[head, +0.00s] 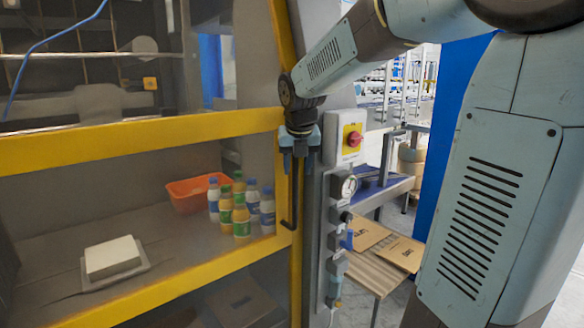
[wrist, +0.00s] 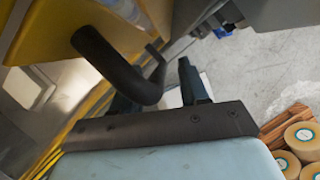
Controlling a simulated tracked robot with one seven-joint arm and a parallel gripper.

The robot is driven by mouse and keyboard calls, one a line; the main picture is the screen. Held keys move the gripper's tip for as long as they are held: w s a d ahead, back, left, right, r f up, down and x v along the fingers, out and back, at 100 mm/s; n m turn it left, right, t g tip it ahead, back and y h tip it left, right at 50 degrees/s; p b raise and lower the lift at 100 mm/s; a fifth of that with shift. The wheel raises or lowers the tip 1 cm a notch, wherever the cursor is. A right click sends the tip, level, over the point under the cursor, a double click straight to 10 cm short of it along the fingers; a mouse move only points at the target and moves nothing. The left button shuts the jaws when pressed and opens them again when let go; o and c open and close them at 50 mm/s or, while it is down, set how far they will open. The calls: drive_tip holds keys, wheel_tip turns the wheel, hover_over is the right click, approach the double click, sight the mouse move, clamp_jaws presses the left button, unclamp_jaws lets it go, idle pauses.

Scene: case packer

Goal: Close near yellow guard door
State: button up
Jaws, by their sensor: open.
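The near yellow guard door (head: 140,143) fills the left of the head view, a yellow frame with clear panels. A dark bar handle (head: 291,205) stands upright near its right edge. My gripper (head: 300,162) points down at the top of this handle, with its fingers apart. In the wrist view, the dark bent handle (wrist: 112,64) reaches from the yellow frame toward the space between the open fingers (wrist: 157,88). I cannot tell whether the fingers touch it. The gap between door and post is partly hidden by my arm, so how far the door stands ajar is unclear.
Behind the door are bottles (head: 241,217), an orange bin (head: 190,194) and a white block (head: 112,257). A grey post right of the handle carries a red switch (head: 354,139) and a gauge (head: 348,187). Flat cartons (head: 401,251) lie on a wooden surface further right.

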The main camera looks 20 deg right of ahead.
drive_tip(key=v, duration=1.3)
drive_tip(key=shift+r, duration=0.25)
drive_tip(key=shift+s, duration=0.1)
drive_tip(key=s+f+m, duration=0.7)
drive_tip(key=s+m, duration=0.2)
drive_tip(key=m, duration=0.7)
drive_tip(key=s+f+m+t+y, duration=0.1)
drive_tip(key=s+f+m, duration=0.6)
drive_tip(key=m, duration=1)
drive_tip(key=s+a, duration=0.1)
drive_tip(key=s, duration=0.2)
drive_tip(key=shift+f, duration=0.25)
drive_tip(key=shift+a, duration=0.1)
